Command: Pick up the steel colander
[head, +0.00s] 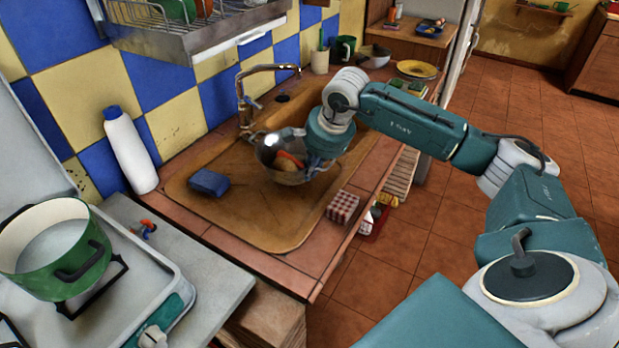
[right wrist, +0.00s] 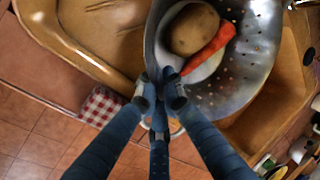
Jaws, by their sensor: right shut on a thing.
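The steel colander (head: 277,156) is over the brown sink in the head view. It holds a potato and a carrot. My right gripper (head: 316,164) is at the colander's right side and is shut on its rim. In the right wrist view the colander (right wrist: 250,75) fills the upper right, with the potato (right wrist: 194,29) and the orange carrot (right wrist: 210,50) inside. The fingers of my right gripper (right wrist: 163,92) meet at its near rim. I cannot tell whether the colander touches the sink bottom. My left gripper is not in view.
The brown sink (head: 240,220) holds a blue sponge (head: 208,182) at its left. A faucet (head: 246,105) stands behind the colander. A checkered cloth block (head: 342,207) lies on the front counter edge. A green pot (head: 55,250) is at left.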

